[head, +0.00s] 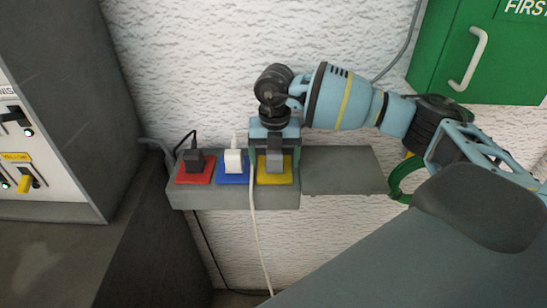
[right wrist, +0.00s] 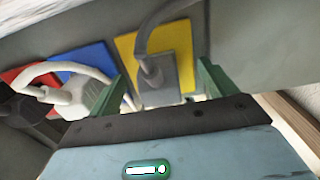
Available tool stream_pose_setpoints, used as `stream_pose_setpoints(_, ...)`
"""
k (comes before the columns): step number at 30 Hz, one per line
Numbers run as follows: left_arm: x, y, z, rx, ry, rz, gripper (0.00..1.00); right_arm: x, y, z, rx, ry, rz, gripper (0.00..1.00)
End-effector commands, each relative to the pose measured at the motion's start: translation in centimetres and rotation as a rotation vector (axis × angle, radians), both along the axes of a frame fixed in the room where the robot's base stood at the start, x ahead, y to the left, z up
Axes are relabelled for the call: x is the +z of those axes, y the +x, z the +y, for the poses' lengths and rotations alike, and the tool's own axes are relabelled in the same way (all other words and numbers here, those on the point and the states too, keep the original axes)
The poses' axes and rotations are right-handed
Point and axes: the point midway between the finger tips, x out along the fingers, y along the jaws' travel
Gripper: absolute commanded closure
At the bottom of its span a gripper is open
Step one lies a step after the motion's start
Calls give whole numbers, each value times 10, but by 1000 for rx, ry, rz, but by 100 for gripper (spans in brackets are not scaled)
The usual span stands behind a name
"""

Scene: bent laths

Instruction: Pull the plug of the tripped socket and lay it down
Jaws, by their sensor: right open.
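A grey socket strip (head: 235,197) on the wall carries a red socket plate (head: 182,179), a blue one (head: 229,179) and a yellow one (head: 262,178). A black plug (head: 194,160) stands in the red, a white plug (head: 234,161) in the blue, a grey plug (head: 274,158) in the yellow. My right gripper (head: 273,148) is open over the yellow socket. In the right wrist view its green fingers (right wrist: 160,88) stand on either side of the grey plug (right wrist: 156,78), apparently apart from it. My left gripper is out of view.
A switch panel (head: 22,165) at the left has levers, small lights and a yellow label. A bare grey shelf (head: 343,170) adjoins the strip on the right. A green first-aid box (head: 490,50) hangs at upper right. Cords hang below the strip.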

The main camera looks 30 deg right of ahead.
Motion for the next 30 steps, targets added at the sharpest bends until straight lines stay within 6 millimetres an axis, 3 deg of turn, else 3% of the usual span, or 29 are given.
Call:
stream_pose_setpoints(10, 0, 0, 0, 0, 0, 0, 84, 0, 0, 0, 0, 0, 0, 17)
stream_pose_setpoints(27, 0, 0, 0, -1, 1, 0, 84, 0, 0, 0, 0, 0, 0, 92)
stream_pose_setpoints(30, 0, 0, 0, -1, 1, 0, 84, 0, 0, 0, 0, 0, -1, 100)
